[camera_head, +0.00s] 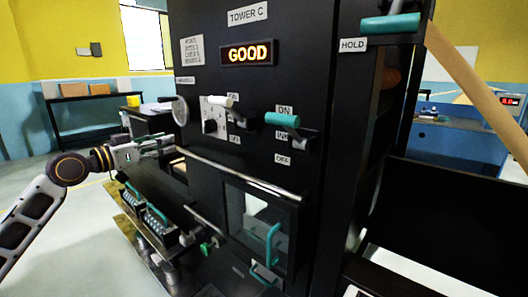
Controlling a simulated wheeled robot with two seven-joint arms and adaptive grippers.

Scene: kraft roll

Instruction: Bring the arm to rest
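My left arm comes in from the left, and its gripper (168,148) is beside the left side of the black machine (345,130) marked TOWER C. The gripper points right, close to the left end of a long metal bar (240,173). I cannot tell if it touches the bar, or if its fingers are open or shut. No held object can be made out. My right gripper is not in view.
The machine has a lit GOOD display (247,53), a teal-handled lever (282,119), a white-handled lever (216,101) and a teal HOLD handle (390,24). A black rack with teal handles (150,222) lies below the gripper. Open floor (85,255) is at lower left.

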